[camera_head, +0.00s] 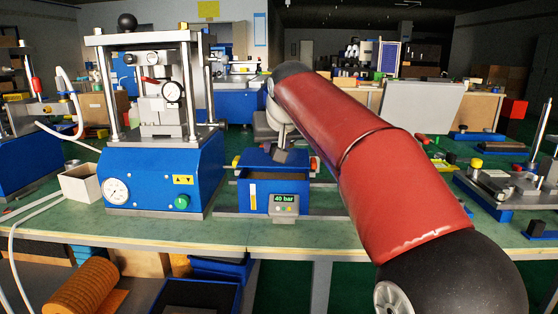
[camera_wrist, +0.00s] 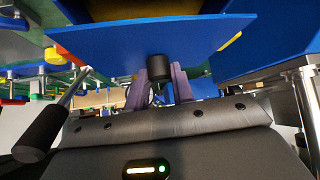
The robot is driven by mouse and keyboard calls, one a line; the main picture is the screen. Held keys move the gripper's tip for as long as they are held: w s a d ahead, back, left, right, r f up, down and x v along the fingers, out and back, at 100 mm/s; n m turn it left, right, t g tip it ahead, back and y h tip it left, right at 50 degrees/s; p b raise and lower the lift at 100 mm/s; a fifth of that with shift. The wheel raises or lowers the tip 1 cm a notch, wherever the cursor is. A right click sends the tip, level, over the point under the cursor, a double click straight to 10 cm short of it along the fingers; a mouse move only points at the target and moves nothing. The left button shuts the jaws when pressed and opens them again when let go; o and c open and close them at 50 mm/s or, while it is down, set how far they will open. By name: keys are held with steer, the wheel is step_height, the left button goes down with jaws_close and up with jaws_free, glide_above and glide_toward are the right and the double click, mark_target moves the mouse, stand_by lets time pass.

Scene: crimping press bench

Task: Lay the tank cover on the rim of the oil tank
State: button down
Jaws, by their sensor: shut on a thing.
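The tank cover (camera_wrist: 205,33) is a flat blue plate with a black knob (camera_wrist: 157,68). My gripper (camera_wrist: 160,88) is shut on this knob, one finger on each side, in the wrist view. In the head view the cover (camera_head: 262,159) appears as a blue sheet at the top of the oil tank (camera_head: 272,184), with my gripper (camera_head: 281,156) over it. The tank is a blue box with a yellow level strip and a "40 bar" display on its front. The cover hides most of the tank's rim; I cannot tell whether they touch.
The blue press (camera_head: 165,172) with its gauge and steel frame stands close to the left of the tank. A white open box (camera_head: 80,185) is farther left. In the wrist view a black-handled lever (camera_wrist: 42,132) is at the left. Fixtures (camera_head: 505,185) stand at the right.

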steer(key=shift+f+b, duration=0.65)
steer(key=shift+f, duration=0.7)
steer(key=c, duration=1.2)
jaws_free()
steer(key=shift+r+p, duration=0.35)
steer(key=shift+r, duration=0.05)
steer(key=v, duration=1.2)
steer(key=shift+p, duration=0.4)
